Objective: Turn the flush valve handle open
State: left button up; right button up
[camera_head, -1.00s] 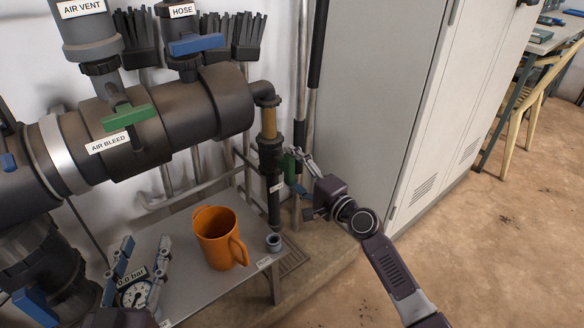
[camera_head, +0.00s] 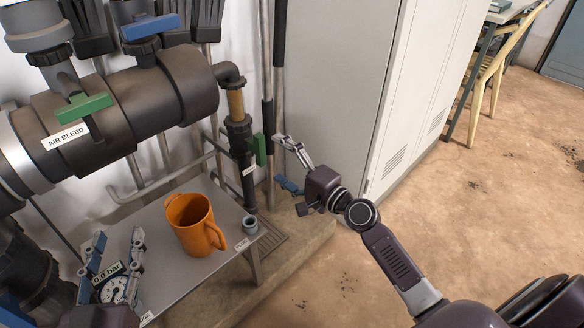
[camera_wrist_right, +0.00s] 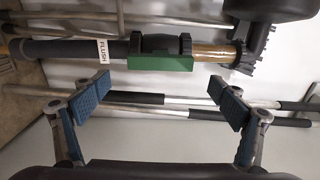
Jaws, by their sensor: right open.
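The flush valve handle is a green block (camera_head: 260,150) on the dark vertical pipe below the brass section. In the right wrist view the green handle (camera_wrist_right: 160,63) lies beside the FLUSH label (camera_wrist_right: 103,50). My right gripper (camera_head: 281,162) is open and empty, just right of the handle in the head view. In the wrist view its fingertips (camera_wrist_right: 160,90) are spread wide, either side of the handle's length, and no contact shows. My left gripper (camera_head: 116,240) is at the lower left with fingers apart; a gauge (camera_head: 113,290) reading 0.0 bar shows between them.
A green air bleed handle (camera_head: 83,106) and a blue handle (camera_head: 150,27) are on the manifold. A white cabinet (camera_head: 330,80) stands behind my right gripper. Floor is free at right.

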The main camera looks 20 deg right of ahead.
jog(key=v, duration=0.5)
jog(key=shift+s+d, duration=0.1)
jog(key=shift+s, duration=0.2)
